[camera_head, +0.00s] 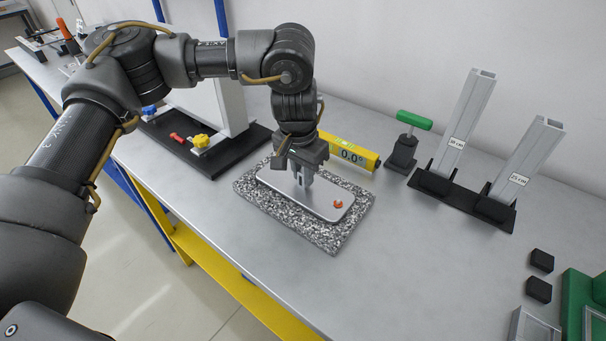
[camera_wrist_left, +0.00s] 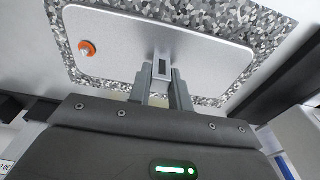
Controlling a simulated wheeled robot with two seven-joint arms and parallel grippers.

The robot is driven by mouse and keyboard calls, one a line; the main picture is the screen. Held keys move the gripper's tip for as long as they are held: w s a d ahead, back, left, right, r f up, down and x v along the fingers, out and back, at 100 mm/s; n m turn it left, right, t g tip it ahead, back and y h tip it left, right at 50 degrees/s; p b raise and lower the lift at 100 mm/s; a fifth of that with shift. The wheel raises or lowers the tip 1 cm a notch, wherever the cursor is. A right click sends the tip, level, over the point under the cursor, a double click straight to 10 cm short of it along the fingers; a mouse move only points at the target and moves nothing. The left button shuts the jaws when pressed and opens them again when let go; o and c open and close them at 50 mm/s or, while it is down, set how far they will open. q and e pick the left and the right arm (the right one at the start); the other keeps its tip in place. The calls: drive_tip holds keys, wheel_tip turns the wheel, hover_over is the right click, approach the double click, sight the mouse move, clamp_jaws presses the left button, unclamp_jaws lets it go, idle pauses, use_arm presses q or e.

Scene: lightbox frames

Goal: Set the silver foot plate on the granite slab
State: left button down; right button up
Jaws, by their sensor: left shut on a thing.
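The silver foot plate (camera_head: 327,201) is a flat rounded rectangle with an orange knob near its right end. It lies over the speckled granite slab (camera_head: 246,191), within its edges; I cannot tell whether it touches the slab. My left gripper (camera_head: 304,181) comes down from above and is shut on the upright post at the plate's middle. In the left wrist view the plate (camera_wrist_left: 115,45) spans the top with the slab (camera_wrist_left: 270,22) around it, and the gripper (camera_wrist_left: 161,75) closes on the post. My right gripper is not in view.
A yellow digital level (camera_head: 367,159) and a green-handled clamp (camera_head: 405,145) stand behind the slab. Two labelled metal posts (camera_head: 465,125) stand in a black rack at right. A black base (camera_head: 205,158) with yellow and blue knobs is at left. The front table is clear.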

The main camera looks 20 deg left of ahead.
sight(298, 189)
use_arm(q)
drive_tip(key=c, duration=1.6)
unclamp_jaws()
drive_tip(key=shift+a+f, duration=0.1)
drive_tip(key=o, duration=0.3)
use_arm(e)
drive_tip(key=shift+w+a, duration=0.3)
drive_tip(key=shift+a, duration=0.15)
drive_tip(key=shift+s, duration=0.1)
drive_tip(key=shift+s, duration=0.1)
use_arm(q)
drive_tip(key=shift+r, duration=0.35)
drive_tip(key=r, duration=0.3)
drive_tip(key=s+r, duration=0.1)
drive_tip(key=r, duration=0.7)
drive_tip(key=shift+s+a+r, duration=0.2)
drive_tip(key=shift+a+r, duration=0.05)
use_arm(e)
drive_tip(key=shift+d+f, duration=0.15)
